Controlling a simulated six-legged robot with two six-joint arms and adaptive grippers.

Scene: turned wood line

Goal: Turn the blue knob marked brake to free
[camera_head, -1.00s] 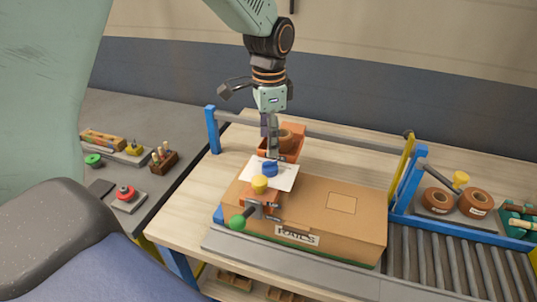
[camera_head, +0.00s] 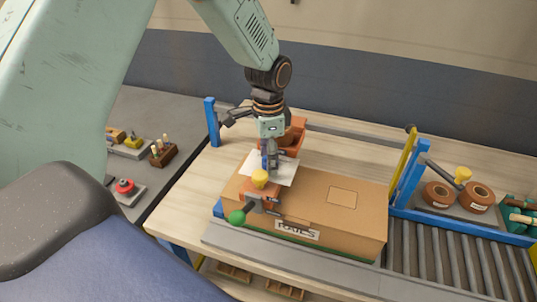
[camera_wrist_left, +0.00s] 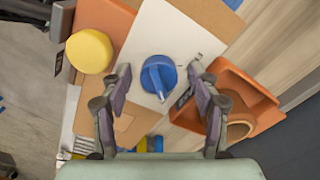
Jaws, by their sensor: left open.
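The blue knob (camera_wrist_left: 158,77) sits on a white plate (camera_wrist_left: 146,30) in the left wrist view, with a raised grip bar across its face. Small marks beside it on the plate are too small to read. My left gripper (camera_wrist_left: 160,82) is open, with one finger on each side of the knob and gaps visible between fingers and knob. In the head view my left gripper (camera_head: 270,163) points down over the white plate (camera_head: 285,174) and mostly hides the knob. My right gripper is not in view.
An orange bin (camera_head: 296,136) is just behind the plate. A roller conveyor (camera_head: 455,262) lies to the right.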

